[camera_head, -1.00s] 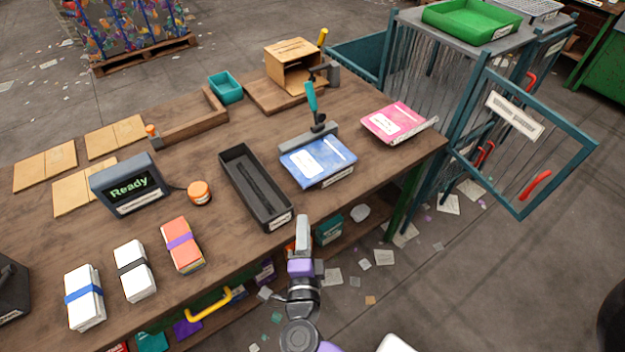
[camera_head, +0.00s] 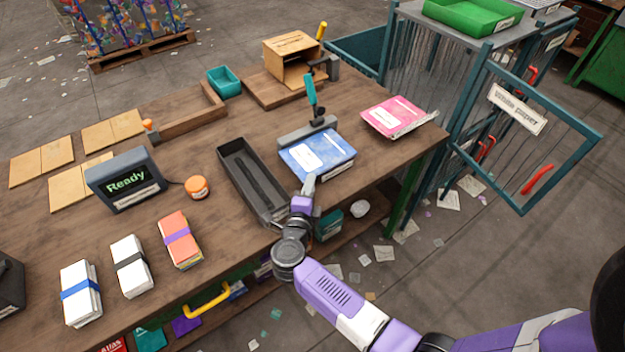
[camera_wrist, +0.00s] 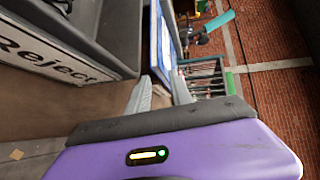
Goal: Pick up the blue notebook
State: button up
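The blue notebook (camera_head: 322,150) lies flat near the table's front edge, with a white label on its cover and its page edges facing me. My gripper (camera_head: 309,183) is at its near edge, low over the front of the table. In the wrist view, my gripper's two grey fingers (camera_wrist: 160,90) are apart, with the blue notebook (camera_wrist: 154,38) seen edge-on just beyond them. Nothing shows between the fingers. I cannot tell whether a fingertip touches the notebook.
A black tray (camera_head: 224,149), labelled Reject in the wrist view (camera_wrist: 50,62), stands left of the notebook. A clamp with a teal handle (camera_head: 311,92) stands behind it. A pink notebook (camera_head: 385,122) lies to the right. A wire cage with its door ajar (camera_head: 590,150) is farther right.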

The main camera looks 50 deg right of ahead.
jog(key=shift+x, duration=1.65)
grip_shut()
jog(key=shift+f, duration=0.1)
notch_tip(320, 180, up, 3)
jog(key=p, duration=0.2)
jog(key=shift+p, duration=0.35)
jog(key=shift+f, duration=0.2)
